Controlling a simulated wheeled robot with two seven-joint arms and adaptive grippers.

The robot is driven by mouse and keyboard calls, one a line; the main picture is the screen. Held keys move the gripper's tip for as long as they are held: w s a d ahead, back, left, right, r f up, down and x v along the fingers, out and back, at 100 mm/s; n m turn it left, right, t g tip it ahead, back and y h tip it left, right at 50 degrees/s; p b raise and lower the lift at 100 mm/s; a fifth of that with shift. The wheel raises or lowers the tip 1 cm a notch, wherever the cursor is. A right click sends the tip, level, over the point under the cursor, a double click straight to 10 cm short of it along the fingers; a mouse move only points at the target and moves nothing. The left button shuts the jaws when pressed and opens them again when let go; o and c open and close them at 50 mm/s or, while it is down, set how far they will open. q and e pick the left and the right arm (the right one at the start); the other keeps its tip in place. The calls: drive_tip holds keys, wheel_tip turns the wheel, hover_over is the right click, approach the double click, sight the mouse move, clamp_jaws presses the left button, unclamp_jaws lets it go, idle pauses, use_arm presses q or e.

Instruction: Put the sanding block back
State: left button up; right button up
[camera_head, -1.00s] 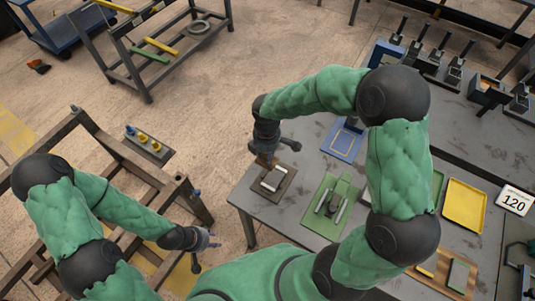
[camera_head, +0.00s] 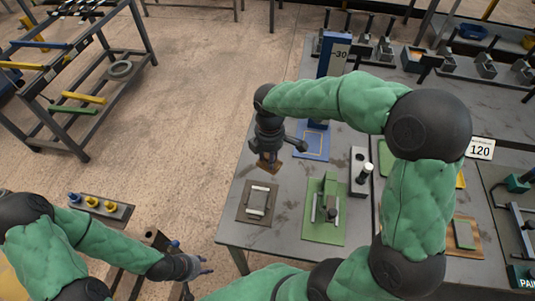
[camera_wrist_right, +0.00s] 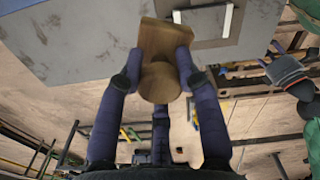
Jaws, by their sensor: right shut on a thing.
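The sanding block, a brown wooden block with a round knob (camera_wrist_right: 160,84), is in my right gripper (camera_head: 268,159). In the right wrist view, the fingers of my right gripper (camera_wrist_right: 158,66) close around the knob, with the flat wooden part beyond it. In the head view, the block (camera_head: 268,166) shows just behind a dark square mat (camera_head: 243,213) with a pale rectangular frame. The block appears held above the table, clear of the mat. My left gripper (camera_head: 203,265) is at lower left, empty, its fingers apart.
The grey table (camera_head: 232,232) also bears a green mat (camera_head: 322,235) with a metal fixture and a blue mat (camera_head: 313,142) behind. A block with a white-topped post (camera_head: 361,182) stands to the right. A stand with blue and yellow pegs (camera_head: 98,205) is at left.

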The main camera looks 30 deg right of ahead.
drive_tip(key=w+d+f+b, duration=0.1)
drive_tip(key=w+f, duration=0.2)
drive_tip(key=w, duration=0.1)
drive_tip(key=w+d+f, duration=0.1)
drive_tip(key=w+f, duration=0.2)
drive_tip(key=w, duration=0.1)
drive_tip(key=w+d+f+b, duration=0.1)
drive_tip(key=w+f, duration=0.1)
drive_tip(key=w, duration=0.2)
drive_tip(key=shift+d+f+b, duration=0.35)
drive_tip(key=shift+d+f, duration=0.05)
drive_tip(key=shift+w+f, duration=0.25)
drive_tip(key=shift+f, duration=0.1)
drive_tip(key=shift+w+d+f+b, duration=0.15)
drive_tip(key=shift+f+b, duration=0.6)
drive_tip(key=shift+f, duration=0.9)
drive_tip(key=shift+f, duration=0.15)
drive_tip(key=o, duration=1.1)
wheel_tip(320, 180, up, 12)
drive_tip(key=p, duration=0.3)
